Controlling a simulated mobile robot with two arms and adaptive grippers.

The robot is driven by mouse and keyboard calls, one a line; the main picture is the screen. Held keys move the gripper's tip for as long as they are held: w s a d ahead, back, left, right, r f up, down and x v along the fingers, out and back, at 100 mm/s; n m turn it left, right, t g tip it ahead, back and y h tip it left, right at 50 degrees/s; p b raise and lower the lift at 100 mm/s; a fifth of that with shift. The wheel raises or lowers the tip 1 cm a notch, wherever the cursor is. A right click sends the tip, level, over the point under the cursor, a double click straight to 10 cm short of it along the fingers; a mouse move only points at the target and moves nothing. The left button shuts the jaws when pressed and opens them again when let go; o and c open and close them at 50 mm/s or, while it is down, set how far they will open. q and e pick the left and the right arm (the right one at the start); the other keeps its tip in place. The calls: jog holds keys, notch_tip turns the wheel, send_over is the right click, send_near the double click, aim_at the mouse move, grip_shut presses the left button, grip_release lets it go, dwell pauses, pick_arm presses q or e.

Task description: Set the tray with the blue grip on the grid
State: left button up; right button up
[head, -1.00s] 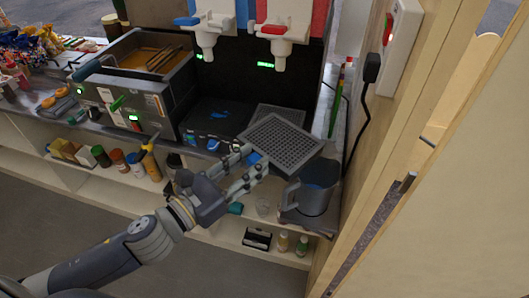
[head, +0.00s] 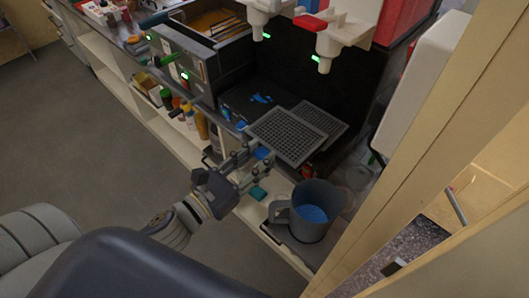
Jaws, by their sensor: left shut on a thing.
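The perforated grey tray (head: 286,138) is in the middle of the head view. Its blue grip (head: 263,153) is at its near left edge. My left gripper (head: 257,157) is shut on that grip, and its fingers partly hide it. The tray looks nearly level. The grid (head: 325,121) is a grey mesh panel under the dispensers. The tray covers its left part in the picture; I cannot tell whether they touch. My right gripper is not in view.
A grey jug (head: 318,222) with blue contents stands close to the tray, in front right. White dispenser taps (head: 340,38) with a red lever hang above the grid. A fryer-like box (head: 185,62) stands at the left. A wooden wall edge (head: 425,150) bounds the right.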

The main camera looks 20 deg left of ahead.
aim_at(286, 137)
pick_arm(q)
jog(key=shift+w+r, duration=0.1)
jog(key=shift+w, duration=0.75)
jog(key=x, duration=0.4)
jog(key=shift+w+d+f+p, duration=0.2)
jog(key=shift+f+p, duration=0.1)
jog(key=shift+p, duration=0.1)
jog(key=shift+w+d, duration=0.15)
jog(key=shift+w, duration=0.2)
jog(key=w, duration=0.2)
jog(key=w+d, duration=0.1)
jog(key=shift+d+f, duration=0.1)
jog(key=shift+f, duration=0.3)
jog(key=shift+w+d+f+b, duration=0.2)
jog(key=shift+w+f+b, duration=0.15)
jog(key=shift+w, duration=0.25)
jog(key=shift+w+d+f, duration=0.2)
jog(key=shift+w+f, duration=0.05)
jog(key=shift+w, duration=0.3)
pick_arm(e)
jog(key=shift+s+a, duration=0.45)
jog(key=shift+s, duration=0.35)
pick_arm(q)
jog(key=shift+f, duration=0.15)
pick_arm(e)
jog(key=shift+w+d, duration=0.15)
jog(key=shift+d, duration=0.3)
